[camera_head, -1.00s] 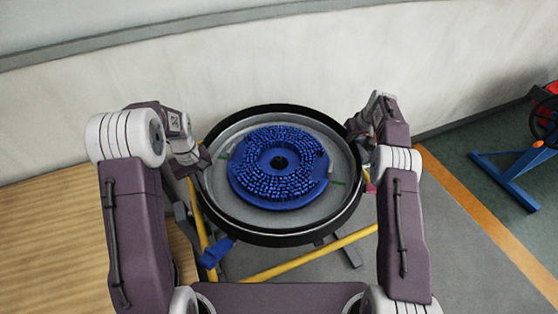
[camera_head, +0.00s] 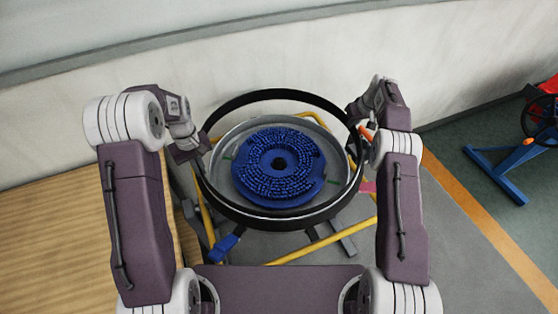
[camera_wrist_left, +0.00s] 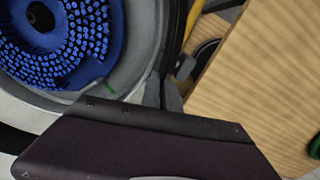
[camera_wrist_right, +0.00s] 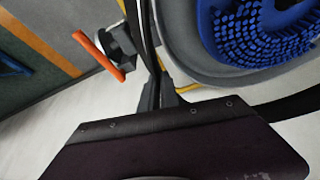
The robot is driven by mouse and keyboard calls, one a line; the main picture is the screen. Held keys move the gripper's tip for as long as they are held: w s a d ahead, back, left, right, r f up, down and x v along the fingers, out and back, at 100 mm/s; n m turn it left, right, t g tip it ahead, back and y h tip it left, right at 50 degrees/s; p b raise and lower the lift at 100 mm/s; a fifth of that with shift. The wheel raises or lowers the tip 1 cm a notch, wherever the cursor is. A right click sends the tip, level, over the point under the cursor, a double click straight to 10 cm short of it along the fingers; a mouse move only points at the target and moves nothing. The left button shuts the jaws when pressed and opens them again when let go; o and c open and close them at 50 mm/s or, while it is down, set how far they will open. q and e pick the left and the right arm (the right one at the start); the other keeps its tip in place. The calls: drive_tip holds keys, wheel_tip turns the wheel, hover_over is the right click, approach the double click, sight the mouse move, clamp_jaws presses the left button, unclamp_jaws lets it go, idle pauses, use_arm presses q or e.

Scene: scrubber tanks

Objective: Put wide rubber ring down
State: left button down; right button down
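The wide rubber ring (camera_head: 280,95) is a black band around the upper part of the round grey tank (camera_head: 226,168). It stands above the tank rim at the back, where a gap shows. My left gripper (camera_head: 196,150) is shut on the ring's left side; the band runs between its fingers in the left wrist view (camera_wrist_left: 163,92). My right gripper (camera_head: 360,134) is shut on the ring's right side, and the band also meets its fingers in the right wrist view (camera_wrist_right: 158,90). A blue round brush (camera_head: 300,155) lies inside the tank.
A yellow frame (camera_head: 325,243) with a blue part (camera_head: 222,247) stands under the tank. A wooden surface (camera_head: 60,225) is at the left. A pale wall (camera_head: 300,50) is behind. A blue stand (camera_head: 500,172) is at the far right, beyond an orange floor stripe (camera_head: 480,215).

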sight(356, 136)
use_arm(q)
drive_tip(key=shift+s, duration=0.1)
use_arm(e)
drive_tip(key=shift+r, duration=0.1)
idle(0.5)
